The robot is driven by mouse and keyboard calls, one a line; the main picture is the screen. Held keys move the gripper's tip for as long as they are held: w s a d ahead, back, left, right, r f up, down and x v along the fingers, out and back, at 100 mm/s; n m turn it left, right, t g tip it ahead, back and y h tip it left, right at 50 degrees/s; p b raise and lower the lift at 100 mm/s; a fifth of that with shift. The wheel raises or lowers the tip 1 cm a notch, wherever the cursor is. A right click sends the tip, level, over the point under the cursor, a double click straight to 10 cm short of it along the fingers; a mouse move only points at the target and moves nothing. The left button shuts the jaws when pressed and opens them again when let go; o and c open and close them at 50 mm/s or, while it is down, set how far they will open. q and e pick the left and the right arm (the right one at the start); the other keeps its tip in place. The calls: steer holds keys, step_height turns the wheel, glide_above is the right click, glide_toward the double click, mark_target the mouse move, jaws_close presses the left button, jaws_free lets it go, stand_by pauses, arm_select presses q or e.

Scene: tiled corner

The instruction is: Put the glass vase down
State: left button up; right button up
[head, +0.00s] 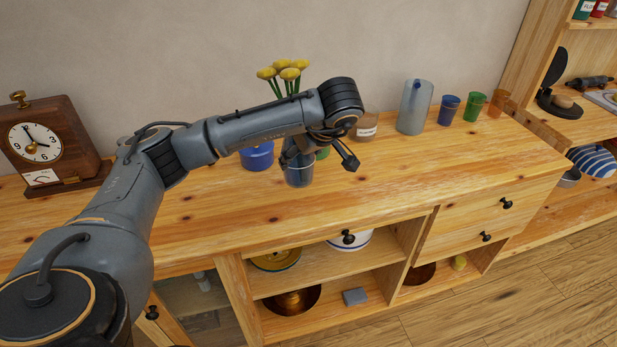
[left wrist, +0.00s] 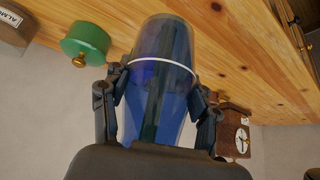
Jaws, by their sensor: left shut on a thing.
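The glass vase (head: 299,176), clear and bluish, hangs upright below my left gripper (head: 303,150) at the middle of the wooden counter (head: 440,160). In the left wrist view the vase (left wrist: 160,60) fills the middle, with a pale ring around it. The fingers of my left gripper (left wrist: 160,92) press on it from both sides. Its base is at or just above the counter; I cannot tell if it touches. Yellow flowers (head: 284,74) show above my forearm; what holds them is hidden. My right gripper is out of view.
A blue pot (head: 257,158) stands left of the vase. A green jar (left wrist: 86,43) and a labelled brown jar (head: 365,128) are close by. A tall glass vessel (head: 414,108) and coloured tumblers stand to the right. A clock (head: 40,142) stands left. The front counter strip is clear.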

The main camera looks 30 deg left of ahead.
arm_select(q)
steer(key=w+f+p, duration=0.1)
steer(key=w+f, duration=0.1)
steer(key=f, duration=0.1)
steer(key=w+a+f, duration=0.1)
steer(key=w+f, duration=0.1)
steer(key=f, duration=0.1)
steer(key=w+f+p, duration=0.1)
steer(key=w+f, duration=0.1)
steer(key=f, duration=0.1)
steer(key=shift+a+f+p, duration=0.25)
steer(key=shift+a+p, duration=0.05)
steer(key=shift+a, duration=0.1)
steer(key=o, duration=1.4)
steer(key=shift+f, duration=0.15)
